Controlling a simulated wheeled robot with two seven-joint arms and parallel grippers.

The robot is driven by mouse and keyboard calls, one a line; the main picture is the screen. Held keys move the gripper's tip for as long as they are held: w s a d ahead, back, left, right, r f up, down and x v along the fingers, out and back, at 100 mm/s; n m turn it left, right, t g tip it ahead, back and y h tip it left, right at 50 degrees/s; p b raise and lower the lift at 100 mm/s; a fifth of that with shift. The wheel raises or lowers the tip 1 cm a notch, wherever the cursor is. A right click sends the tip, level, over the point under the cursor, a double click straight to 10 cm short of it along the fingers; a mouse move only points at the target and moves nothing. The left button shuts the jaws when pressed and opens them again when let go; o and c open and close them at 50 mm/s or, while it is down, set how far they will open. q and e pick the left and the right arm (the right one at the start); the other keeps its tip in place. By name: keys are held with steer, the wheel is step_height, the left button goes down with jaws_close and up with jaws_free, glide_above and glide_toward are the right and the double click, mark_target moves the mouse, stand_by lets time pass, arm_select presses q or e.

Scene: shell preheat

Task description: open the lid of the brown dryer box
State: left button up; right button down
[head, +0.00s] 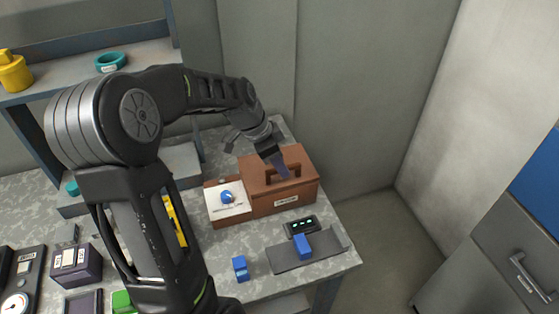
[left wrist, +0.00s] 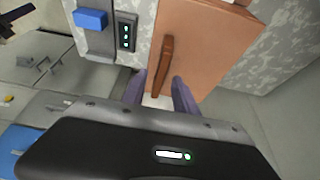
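The brown dryer box (head: 291,197) stands near the table's right corner, its lid (head: 262,177) shut. A brown bar handle (head: 296,169) stands up from the lid. My left gripper (head: 279,168) is over the lid at the handle. In the left wrist view, the lid (left wrist: 205,45) fills the upper middle, and the handle (left wrist: 166,62) runs between the two spread fingers of my left gripper (left wrist: 164,90). The gripper looks open; I cannot tell whether a finger touches the handle. My right gripper is not in view.
A white panel with a blue knob (head: 227,197) adjoins the box's left side. In front lie a small display (head: 301,226), a grey mat (head: 325,246) bearing a blue block (head: 302,247), and another blue block (head: 240,268). The wall is close behind; shelves stand at left.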

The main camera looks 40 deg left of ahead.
arm_select(q)
steer(key=shift+c, duration=0.2)
jaws_close()
stand_by(1.3)
